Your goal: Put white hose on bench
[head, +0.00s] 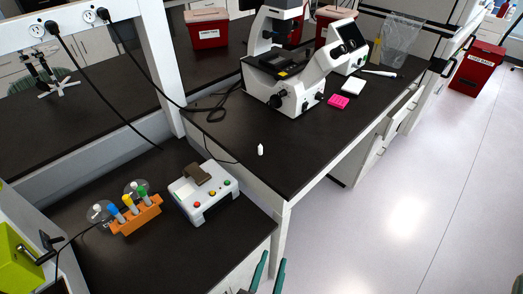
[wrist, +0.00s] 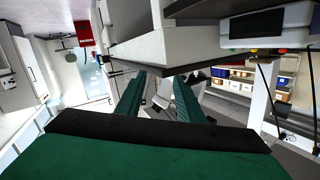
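I cannot make out a white hose for certain in either view. A small white upright piece (head: 260,149) stands on the dark bench top (head: 290,160), and I cannot tell if it is a hose end. My gripper (head: 269,274) shows only as two green fingertips at the bottom edge of the head view, in front of the bench's front edge. In the wrist view my gripper (wrist: 158,90) has its two green fingers apart, with nothing held between them.
A white device with coloured buttons (head: 204,192) and an orange rack (head: 137,215) of capped tubes sit on the near bench section. A microscope (head: 290,85), pink rack (head: 339,101) and red bin (head: 207,30) stand farther back.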

